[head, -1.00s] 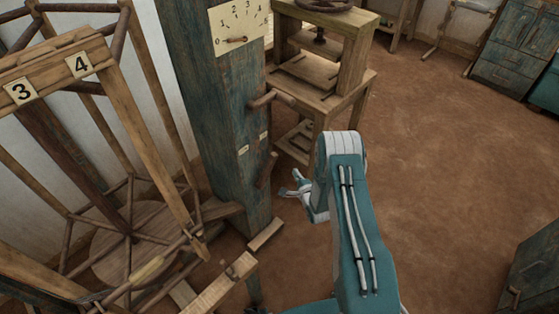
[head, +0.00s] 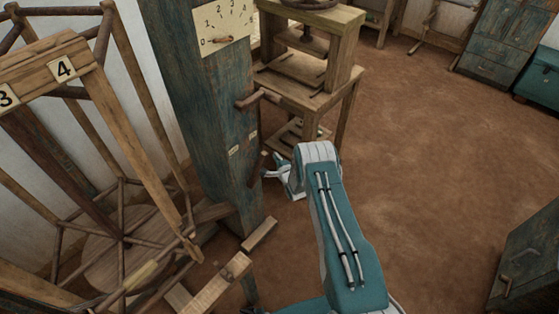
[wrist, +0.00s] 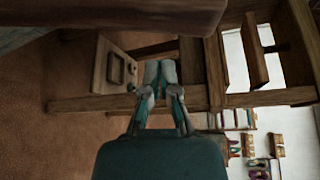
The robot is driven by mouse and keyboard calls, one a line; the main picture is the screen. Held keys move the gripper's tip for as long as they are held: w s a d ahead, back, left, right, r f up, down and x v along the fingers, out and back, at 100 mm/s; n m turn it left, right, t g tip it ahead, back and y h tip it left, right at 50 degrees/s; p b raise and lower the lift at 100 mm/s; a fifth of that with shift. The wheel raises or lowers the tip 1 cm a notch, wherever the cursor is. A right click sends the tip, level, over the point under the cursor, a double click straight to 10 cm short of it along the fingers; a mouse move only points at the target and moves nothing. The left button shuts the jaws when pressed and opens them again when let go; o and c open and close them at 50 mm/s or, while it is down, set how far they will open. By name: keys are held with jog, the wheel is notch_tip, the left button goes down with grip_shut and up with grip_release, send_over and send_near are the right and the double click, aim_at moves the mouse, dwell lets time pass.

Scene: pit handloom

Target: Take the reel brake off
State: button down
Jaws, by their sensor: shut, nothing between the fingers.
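A blue-green worn post (head: 205,120) stands beside the wooden reel (head: 100,145). Low on the post is a dark wooden lever (head: 257,169), near two small pale labels (head: 244,143) too small to read; it looks like the reel brake, but I cannot be sure. My gripper (head: 280,172) is just right of this lever, apparently apart from it, partly hidden by my arm. In the wrist view my gripper (wrist: 160,72) has its fingers together and empty. A dark wooden bar (wrist: 110,12) crosses the top of that view, close to the camera.
A lighter peg (head: 258,98) sticks out higher on the post, below a numbered dial plate (head: 225,27). A wooden stand (head: 310,85) is behind the post. Wooden beams (head: 222,283) lie low at the front. The brown floor (head: 430,130) to the right is clear.

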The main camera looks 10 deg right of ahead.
aim_at(256, 170)
jog(key=a, duration=0.1)
jog(key=s+a, duration=0.1)
jog(key=a+r, duration=0.1)
jog(key=shift+s, duration=0.3)
jog(key=shift+a+r, duration=0.1)
jog(key=s+a+n+t, duration=0.2)
jog(key=s+a+n, duration=0.2)
jog(key=s+a, duration=0.2)
jog(key=shift+a+r+n+t, duration=0.3)
jog(key=shift+a+r+t, duration=0.15)
jog(key=shift+a, duration=0.55)
jog(key=shift+w, duration=0.1)
dwell(0.4)
